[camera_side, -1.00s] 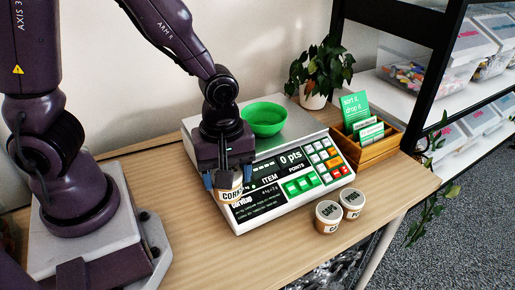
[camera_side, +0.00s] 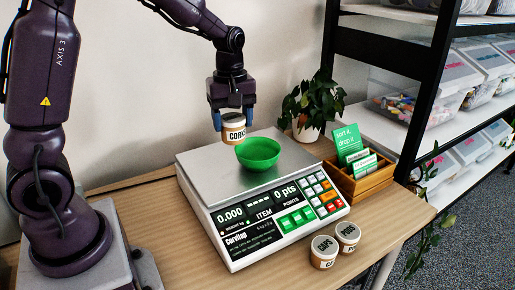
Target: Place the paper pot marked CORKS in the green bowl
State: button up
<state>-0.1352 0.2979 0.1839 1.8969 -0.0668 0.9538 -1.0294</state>
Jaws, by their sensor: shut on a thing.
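The paper pot marked CORKS (camera_side: 233,132) is held upright between the fingers of my gripper (camera_side: 232,120), which is shut on it. The pot hangs above the scale, just behind and left of the green bowl (camera_side: 262,160); in the picture its lower part comes close to the bowl's rim. Whether they touch cannot be told. The green bowl stands on the metal plate of the scale (camera_side: 205,170), and what shows of its inside looks empty.
A wooden card box (camera_side: 365,183) and a potted plant (camera_side: 308,108) stand behind right. A black-framed shelf (camera_side: 405,130) with bins is at the right.

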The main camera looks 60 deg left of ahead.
jog(key=w+f, duration=0.2)
jog(key=w+a+f, duration=0.1)
jog(key=w+f, duration=0.1)
jog(key=w, duration=0.1)
jog(key=w+a+f, duration=0.1)
jog(key=w+f, duration=0.1)
jog(key=f, duration=0.1)
jog(key=shift+w+a, duration=0.1)
jog(key=shift+w, duration=0.2)
jog(key=shift+w+f, duration=0.15)
jog(key=shift+f, duration=1.55)
jog(key=o, duration=0.9)
jog(key=shift+f, duration=0.15)
jog(key=shift+c, duration=0.2)
